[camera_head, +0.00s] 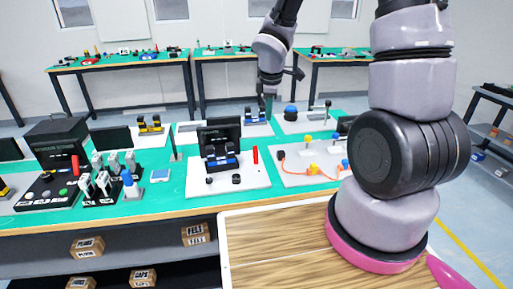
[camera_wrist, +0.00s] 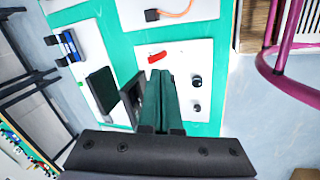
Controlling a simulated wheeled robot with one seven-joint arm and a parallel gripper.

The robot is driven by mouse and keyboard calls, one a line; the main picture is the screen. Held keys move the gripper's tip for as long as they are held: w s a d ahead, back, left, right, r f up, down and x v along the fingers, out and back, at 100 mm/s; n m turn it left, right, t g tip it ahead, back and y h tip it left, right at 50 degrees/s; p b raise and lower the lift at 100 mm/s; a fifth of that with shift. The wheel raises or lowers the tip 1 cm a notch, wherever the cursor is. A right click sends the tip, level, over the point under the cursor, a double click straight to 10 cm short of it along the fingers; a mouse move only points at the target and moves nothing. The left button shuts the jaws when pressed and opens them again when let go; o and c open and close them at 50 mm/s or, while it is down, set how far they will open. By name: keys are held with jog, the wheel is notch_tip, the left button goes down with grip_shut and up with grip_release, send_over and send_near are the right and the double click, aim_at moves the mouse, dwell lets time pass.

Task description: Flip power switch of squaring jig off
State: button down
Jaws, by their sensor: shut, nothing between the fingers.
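No label marks the squaring jig, and I cannot tell a power switch for sure. The likeliest station is the middle white plate (camera_head: 240,183), with a black-and-blue fixture (camera_head: 222,161), a dark upright panel (camera_head: 219,130), a red handle (camera_head: 255,155) and black knobs (camera_head: 236,179) at its front. In the wrist view the plate (camera_wrist: 180,58) shows the red handle (camera_wrist: 157,57) and two dark knobs (camera_wrist: 196,80). My gripper (camera_head: 268,99) is above the bench behind this plate. In the wrist view its fingers (camera_wrist: 165,75) are shut and empty, hiding part of the plate.
Right of it stands a plate with an orange cable (camera_head: 295,156) and yellow blocks. Behind are a blue dome (camera_head: 291,112) and another black-and-blue fixture (camera_head: 255,115). Left are a row of grey switch-like levers (camera_head: 113,162) and a black box (camera_head: 57,145). Upright panels stand between stations.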

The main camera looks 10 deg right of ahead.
aim_at(256, 146)
jog(key=a+f+n, duration=0.1)
jog(key=f, duration=0.4)
jog(key=w+a+f+n, duration=0.1)
jog(key=f, duration=0.4)
jog(key=w+a+f+n, duration=0.1)
jog(key=f, duration=0.4)
jog(key=shift+g+y, duration=0.3)
jog(key=shift+g, duration=0.1)
jog(key=shift+w+d+f, duration=0.1)
jog(key=shift+w+f, duration=0.2)
jog(key=shift+w, duration=0.3)
jog(key=shift+w+f, duration=0.3)
jog(key=shift+w, duration=0.3)
jog(key=shift+w+f, duration=0.25)
jog(key=shift+w, duration=0.5)
jog(key=shift+w+f, duration=0.1)
jog(key=shift+w, duration=0.95)
